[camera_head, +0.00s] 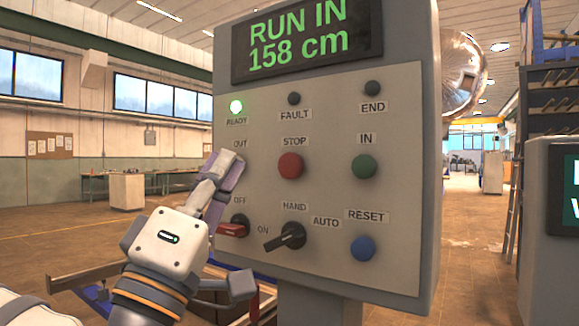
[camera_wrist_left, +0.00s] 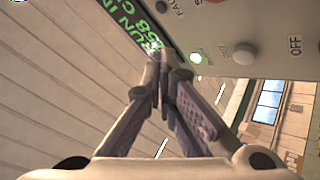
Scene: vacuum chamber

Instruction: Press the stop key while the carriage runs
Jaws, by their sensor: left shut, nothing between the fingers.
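The control panel (camera_head: 330,240) stands upright in front of me. Its red STOP key (camera_head: 291,166) is round and uncovered, in the middle of the middle row. The display (camera_head: 306,45) reads "RUN IN 158 cm" in green. My left gripper (camera_head: 232,162) is shut and empty in front of the panel's left side, left of the STOP key and apart from it. It covers the place below the OUT label. In the left wrist view the closed fingers (camera_wrist_left: 165,68) point towards the display and the lit lamp. I cannot make out the carriage. My right gripper is out of view.
The green READY lamp (camera_head: 236,107) is lit; the FAULT lamp (camera_head: 294,98) and END lamp (camera_head: 373,88) are dark. Nearby are the green IN key (camera_head: 364,166), blue RESET key (camera_head: 362,248), black selector (camera_head: 286,237) and red OFF/ON switch (camera_head: 233,228). Another screen (camera_head: 571,185) stands right.

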